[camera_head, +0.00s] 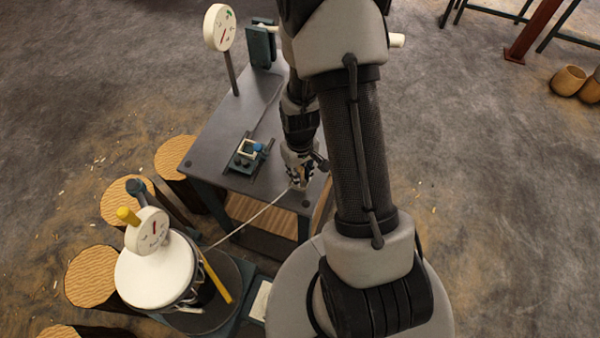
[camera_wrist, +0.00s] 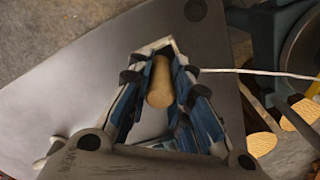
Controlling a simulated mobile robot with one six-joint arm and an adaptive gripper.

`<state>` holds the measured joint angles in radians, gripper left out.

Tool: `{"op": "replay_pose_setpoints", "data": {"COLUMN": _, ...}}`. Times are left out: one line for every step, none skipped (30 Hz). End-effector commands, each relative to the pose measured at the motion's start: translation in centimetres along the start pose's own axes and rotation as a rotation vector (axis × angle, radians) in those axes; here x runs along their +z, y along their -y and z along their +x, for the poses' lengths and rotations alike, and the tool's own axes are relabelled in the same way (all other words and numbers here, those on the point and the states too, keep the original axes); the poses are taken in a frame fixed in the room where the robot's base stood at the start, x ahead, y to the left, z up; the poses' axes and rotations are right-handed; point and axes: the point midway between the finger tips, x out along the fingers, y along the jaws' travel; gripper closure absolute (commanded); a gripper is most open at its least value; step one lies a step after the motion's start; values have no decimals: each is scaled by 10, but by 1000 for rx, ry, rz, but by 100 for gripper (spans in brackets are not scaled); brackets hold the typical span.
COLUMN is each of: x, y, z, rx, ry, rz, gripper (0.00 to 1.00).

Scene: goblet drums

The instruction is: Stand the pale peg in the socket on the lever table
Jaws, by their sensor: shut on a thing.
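The pale peg (camera_wrist: 160,84) is a light wooden cylinder, seen nearly end-on between the fingers in the wrist view. My gripper (camera_wrist: 160,76) is shut on it. In the head view my gripper (camera_head: 301,180) is low over the near right corner of the dark grey lever table (camera_head: 232,118). The peg is hard to make out there, and I cannot tell whether it touches the table top. I cannot make out the socket for certain.
A pale cord (camera_head: 250,219) runs from the goblet drum (camera_head: 157,270) to near my gripper. A dial on a post (camera_head: 220,28) stands at the table's far left. Log stools (camera_head: 176,157) stand left. The middle of the table top is mostly clear.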

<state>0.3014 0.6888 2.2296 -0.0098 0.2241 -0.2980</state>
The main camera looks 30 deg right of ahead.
Motion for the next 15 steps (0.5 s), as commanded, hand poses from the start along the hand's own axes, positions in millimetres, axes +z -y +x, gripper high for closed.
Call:
{"op": "replay_pose_setpoints", "data": {"x": 0, "y": 0, "z": 0, "rx": 0, "ry": 0, "rz": 0, "gripper": 97}}
{"op": "replay_pose_setpoints", "data": {"x": 0, "y": 0, "z": 0, "rx": 0, "ry": 0, "rz": 0, "gripper": 97}}
{"op": "replay_pose_setpoints", "data": {"x": 0, "y": 0, "z": 1, "rx": 0, "ry": 0, "rz": 0, "gripper": 97}}
{"op": "replay_pose_setpoints", "data": {"x": 0, "y": 0, "z": 2, "rx": 0, "ry": 0, "rz": 0, "gripper": 97}}
{"op": "replay_pose_setpoints", "data": {"x": 0, "y": 0, "z": 4, "rx": 0, "ry": 0, "rz": 0, "gripper": 97}}
{"op": "replay_pose_setpoints", "data": {"x": 0, "y": 0, "z": 4, "rx": 0, "ry": 0, "rz": 0, "gripper": 80}}
{"op": "replay_pose_setpoints", "data": {"x": 0, "y": 0, "z": 3, "rx": 0, "ry": 0, "rz": 0, "gripper": 78}}
{"op": "replay_pose_setpoints", "data": {"x": 0, "y": 0, "z": 3, "rx": 0, "ry": 0, "rz": 0, "gripper": 76}}
{"op": "replay_pose_setpoints", "data": {"x": 0, "y": 0, "z": 3, "rx": 0, "ry": 0, "rz": 0, "gripper": 73}}
{"op": "replay_pose_setpoints", "data": {"x": 0, "y": 0, "z": 3, "rx": 0, "ry": 0, "rz": 0, "gripper": 71}}
{"op": "replay_pose_setpoints", "data": {"x": 0, "y": 0, "z": 3, "rx": 0, "ry": 0, "rz": 0, "gripper": 69}}
{"op": "replay_pose_setpoints", "data": {"x": 0, "y": 0, "z": 3, "rx": 0, "ry": 0, "rz": 0, "gripper": 67}}
{"op": "replay_pose_setpoints", "data": {"x": 0, "y": 0, "z": 3, "rx": 0, "ry": 0, "rz": 0, "gripper": 65}}
{"op": "replay_pose_setpoints", "data": {"x": 0, "y": 0, "z": 3, "rx": 0, "ry": 0, "rz": 0, "gripper": 63}}
{"op": "replay_pose_setpoints", "data": {"x": 0, "y": 0, "z": 3, "rx": 0, "ry": 0, "rz": 0, "gripper": 61}}
